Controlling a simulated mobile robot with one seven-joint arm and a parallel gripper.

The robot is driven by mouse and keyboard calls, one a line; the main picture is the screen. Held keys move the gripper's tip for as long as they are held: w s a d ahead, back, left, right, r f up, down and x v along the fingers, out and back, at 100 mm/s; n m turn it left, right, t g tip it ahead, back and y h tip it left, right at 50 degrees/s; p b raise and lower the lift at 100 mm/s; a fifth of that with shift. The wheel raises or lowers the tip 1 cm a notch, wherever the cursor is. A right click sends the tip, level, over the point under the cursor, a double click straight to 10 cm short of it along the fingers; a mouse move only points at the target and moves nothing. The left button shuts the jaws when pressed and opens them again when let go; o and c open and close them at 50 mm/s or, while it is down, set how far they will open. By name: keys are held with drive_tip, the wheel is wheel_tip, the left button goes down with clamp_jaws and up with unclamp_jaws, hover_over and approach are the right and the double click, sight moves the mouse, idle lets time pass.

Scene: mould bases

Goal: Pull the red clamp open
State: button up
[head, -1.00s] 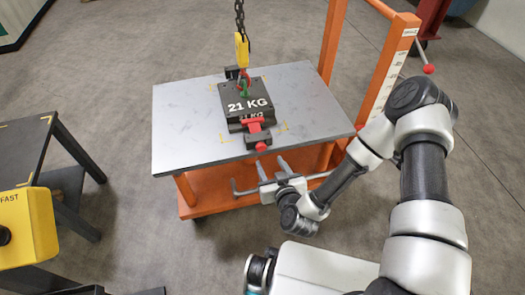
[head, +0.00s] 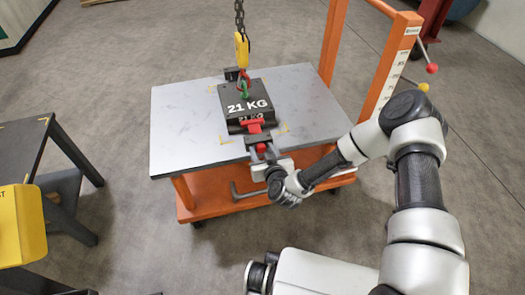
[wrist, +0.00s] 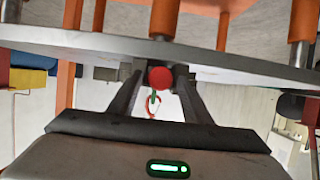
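The red clamp (head: 251,124) is at the front edge of the black block marked 21 KG (head: 247,100), on a grey table top. Its round red knob (head: 261,147) sticks out over the front table edge, and it also shows in the wrist view (wrist: 160,77). My gripper (head: 264,158) is at the front edge by the knob. In the wrist view its two fingers stand on either side of the knob, with narrow gaps that look clear. The gripper is open. Contact with the knob cannot be seen.
A chain with a yellow hook (head: 242,50) hangs to the block's far side. An orange cart frame (head: 398,62) rises at the right, with red and yellow knobs beside it. A dark side table (head: 28,140) and a yellow box (head: 30,225) stand left. The table top's left side is clear.

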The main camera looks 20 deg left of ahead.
clamp_jaws()
drive_tip(key=shift+s+d+r+p, duration=0.1)
drive_tip(key=shift+s+d+p, duration=0.15)
drive_tip(key=shift+s, duration=0.3)
drive_tip(key=shift+s+d+p, duration=0.1)
drive_tip(key=shift+s+d, duration=0.2)
drive_tip(key=shift+s, duration=0.25)
drive_tip(key=shift+s+d, duration=0.3)
drive_tip(key=shift+o, duration=0.9)
unclamp_jaws()
drive_tip(key=p+v, duration=0.3)
drive_tip(key=v, duration=1.4)
drive_tip(key=shift+s, duration=0.2)
